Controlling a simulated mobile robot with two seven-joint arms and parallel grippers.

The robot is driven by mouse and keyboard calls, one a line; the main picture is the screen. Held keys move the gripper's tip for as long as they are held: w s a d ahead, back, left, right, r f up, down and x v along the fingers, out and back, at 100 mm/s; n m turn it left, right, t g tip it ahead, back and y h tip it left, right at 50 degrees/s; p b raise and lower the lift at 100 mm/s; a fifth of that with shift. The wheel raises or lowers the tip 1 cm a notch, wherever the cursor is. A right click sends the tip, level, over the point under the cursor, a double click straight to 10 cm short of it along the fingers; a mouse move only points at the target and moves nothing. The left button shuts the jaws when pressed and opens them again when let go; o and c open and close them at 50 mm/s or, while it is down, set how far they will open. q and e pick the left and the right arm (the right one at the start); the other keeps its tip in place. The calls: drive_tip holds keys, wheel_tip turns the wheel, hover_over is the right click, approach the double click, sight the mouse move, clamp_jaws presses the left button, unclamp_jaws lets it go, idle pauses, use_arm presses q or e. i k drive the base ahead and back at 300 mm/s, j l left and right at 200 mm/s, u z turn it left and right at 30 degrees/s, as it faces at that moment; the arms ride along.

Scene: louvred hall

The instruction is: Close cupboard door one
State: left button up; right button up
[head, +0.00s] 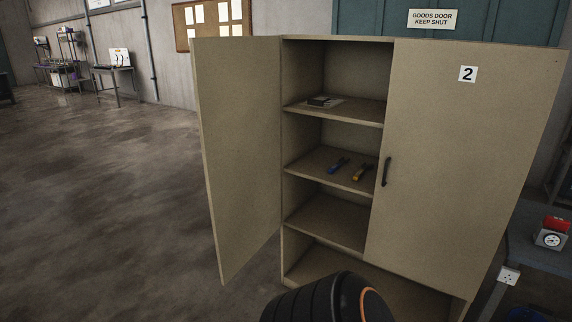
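A tall beige cupboard (332,39) stands in the middle of the head view. Its left door (238,150) stands wide open, swung out to the left; no number shows on the face towards me. The right door (455,150) carries a label "2" and a dark handle (386,171) near its left edge; it looks shut. Neither of my grippers is in view. A black ribbed part of my own body with an orange ring shows at the bottom edge, in front of the cupboard's base.
Shelves hold a small dark item (322,101), a blue tool (338,165) and a yellow tool (363,172). A bench (540,232) with a red-topped device (552,234) stands close at right. The floor (110,200) left of the open door is clear.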

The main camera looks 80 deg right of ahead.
sight(236, 80)
drive_tip(key=i+z, duration=0.15)
drive_tip(key=z, duration=1.35)
drive_tip(key=i+j+z, duration=0.1)
drive_tip(key=z, duration=0.3)
drive_tip(key=i+j+z, duration=0.2)
drive_tip(key=z, duration=0.2)
drive_tip(key=i+j+z, duration=0.1)
drive_tip(key=z, duration=0.3)
drive_tip(key=i+j+z, duration=0.1)
drive_tip(key=j+z, duration=0.95)
drive_tip(key=j, duration=0.2)
drive_tip(key=k+j+z, duration=0.1)
drive_tip(key=j+z, duration=0.15)
drive_tip(key=j, duration=0.2)
drive_tip(key=k+j+z, duration=0.1)
drive_tip(key=j, duration=0.35)
drive_tip(key=k+j+z, duration=0.15)
drive_tip(key=j, duration=0.35)
drive_tip(key=k+j, duration=0.1)
drive_tip(key=j, duration=0.3)
drive_tip(key=k+j, duration=0.1)
drive_tip(key=j, duration=0.35)
drive_tip(key=k+j, duration=0.1)
drive_tip(key=j, duration=0.75)
drive_tip(key=k, duration=0.05)
